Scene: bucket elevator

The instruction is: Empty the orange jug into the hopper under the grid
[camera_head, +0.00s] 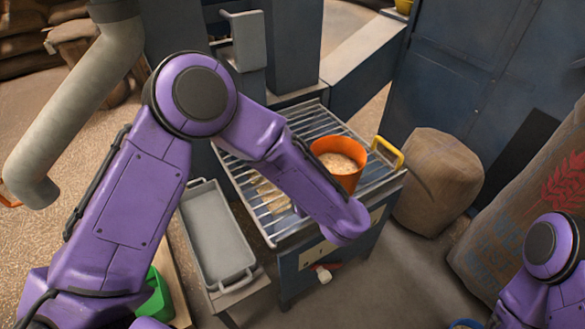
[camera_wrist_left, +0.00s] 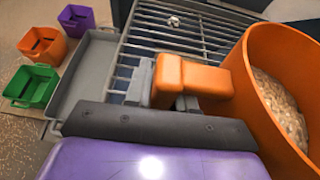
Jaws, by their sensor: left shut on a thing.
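The orange jug (camera_head: 338,166) is upright above the right part of the metal grid (camera_head: 290,133), with pale grain-like contents (camera_head: 336,161) inside. It also shows large at the right of the left wrist view (camera_wrist_left: 240,82). My left gripper (camera_wrist_left: 160,88) is shut on the jug's orange handle. The hopper (camera_head: 330,255) is the blue-grey box under the grid. Some pale material shows beneath the bars at the left. I cannot tell whether the jug's base touches the bars. My right arm shows at the lower right, but its gripper is not in view.
A grey tray (camera_head: 215,235) stands left of the hopper. Green (camera_wrist_left: 30,86), orange (camera_wrist_left: 44,42) and purple (camera_wrist_left: 76,18) bins sit beyond it. A yellow handle (camera_head: 387,152) rises at the grid's right edge. Full sacks (camera_head: 437,180) stand at the right.

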